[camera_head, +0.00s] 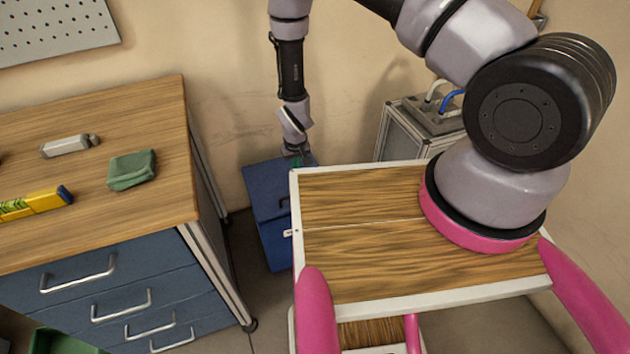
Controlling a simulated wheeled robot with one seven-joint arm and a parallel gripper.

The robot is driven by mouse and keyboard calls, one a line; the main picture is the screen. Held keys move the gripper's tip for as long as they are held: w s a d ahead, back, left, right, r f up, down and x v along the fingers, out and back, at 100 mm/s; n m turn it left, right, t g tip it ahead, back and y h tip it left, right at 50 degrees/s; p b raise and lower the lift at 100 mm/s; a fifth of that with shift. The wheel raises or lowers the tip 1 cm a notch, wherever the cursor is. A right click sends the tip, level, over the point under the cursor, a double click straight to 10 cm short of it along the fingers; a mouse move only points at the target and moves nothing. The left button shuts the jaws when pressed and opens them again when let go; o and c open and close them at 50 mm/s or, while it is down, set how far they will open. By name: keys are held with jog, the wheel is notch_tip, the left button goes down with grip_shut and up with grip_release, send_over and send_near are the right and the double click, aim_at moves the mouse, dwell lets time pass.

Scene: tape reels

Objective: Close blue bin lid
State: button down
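The blue bin (273,238) stands on the floor against the wall, between the workbench and my wood-topped base. Its flat blue upper panel (262,182), which looks like the lid, seems to lie flat or nearly flat over the bin. My base hides the bin's right side, so I cannot tell if the lid is fully shut. My gripper (299,158) points down at the panel's back right corner, touching or just above it. A small green patch shows beside the gripper. The fingers are too small and partly hidden, so their opening is unclear.
A wooden workbench (90,115) with blue drawers stands left of the bin. On it are a green cloth (132,169), a yellow box (35,203) and a grey tool (66,146). A metal-framed unit (415,125) with hoses stands behind my base.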

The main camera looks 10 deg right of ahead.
jog(key=f, duration=0.4)
jog(key=w+f, duration=0.1)
jog(key=f, duration=0.3)
jog(key=w+f, duration=0.1)
jog(key=f, duration=0.4)
jog(key=shift+w+a, duration=0.15)
jog(key=shift+a, duration=0.05)
jog(key=shift+s+d+f, duration=0.1)
jog(key=shift+s+f, duration=0.1)
jog(key=shift+f, duration=0.4)
jog(key=shift+s+f, duration=0.2)
jog(key=shift+f, duration=0.4)
jog(key=shift+s+f, duration=0.2)
jog(key=shift+s, duration=0.05)
